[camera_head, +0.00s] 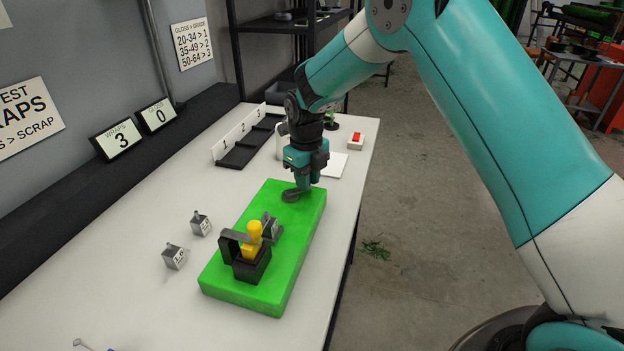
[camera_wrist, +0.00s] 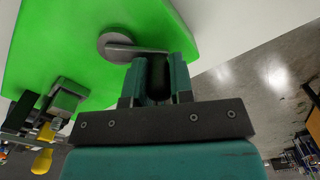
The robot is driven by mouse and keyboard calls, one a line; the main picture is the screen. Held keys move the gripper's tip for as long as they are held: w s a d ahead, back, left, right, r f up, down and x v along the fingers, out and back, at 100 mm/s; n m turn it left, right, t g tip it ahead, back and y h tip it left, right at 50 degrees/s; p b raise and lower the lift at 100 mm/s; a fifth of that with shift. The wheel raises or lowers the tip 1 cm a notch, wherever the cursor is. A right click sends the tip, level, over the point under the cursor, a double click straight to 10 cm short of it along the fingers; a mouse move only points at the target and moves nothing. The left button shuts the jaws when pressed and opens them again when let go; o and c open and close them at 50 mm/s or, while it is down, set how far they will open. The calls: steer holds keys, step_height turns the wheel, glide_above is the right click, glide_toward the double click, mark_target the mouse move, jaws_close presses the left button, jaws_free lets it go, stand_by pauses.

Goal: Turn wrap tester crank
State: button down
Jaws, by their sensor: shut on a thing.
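The wrap tester is a bright green base block (camera_head: 305,218) on the white table. At its far end is a grey round crank hub with a short arm (camera_head: 290,195); the crank (camera_wrist: 117,47) also shows in the wrist view, its arm reaching right to my fingertips. My gripper (camera_head: 304,187) points down over the far end of the block, its fingers shut on the crank's handle, which they mostly hide. In the wrist view my gripper (camera_wrist: 160,62) has a dark narrow gap between its teal fingers. A yellow-handled black clamp (camera_head: 252,262) stands on the block's near end.
Two grey weights (camera_head: 174,257) (camera_head: 201,223) stand left of the block. A numbered black tray (camera_head: 240,155), a red-button box (camera_head: 356,141) and a white sheet (camera_head: 333,165) lie behind. The wraps display (camera_head: 118,139) reads 3; the gloss display (camera_head: 157,115) reads 0.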

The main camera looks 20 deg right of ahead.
steer(key=b, duration=0.2)
steer(key=f+b, duration=0.1)
steer(key=b, duration=0.1)
steer(key=shift+w+a+m, duration=0.2)
steer(key=shift+w+m, duration=0.05)
steer(key=shift+m, duration=0.05)
steer(key=shift+r, duration=0.4)
steer(key=shift+s+f, duration=0.1)
stand_by(0.4)
steer(key=c, duration=1)
jaws_free()
steer(key=shift+a, duration=0.35)
steer(key=shift+d+r, duration=0.3)
steer(key=shift+r, duration=0.05)
step_height(320, 180, up, 2)
steer(key=shift+d+p, duration=0.1)
steer(key=shift+p, duration=0.95)
step_height(320, 180, up, 18)
steer(key=p, duration=1.3)
steer(key=shift+f+p, duration=0.25)
steer(key=shift+p, duration=0.15)
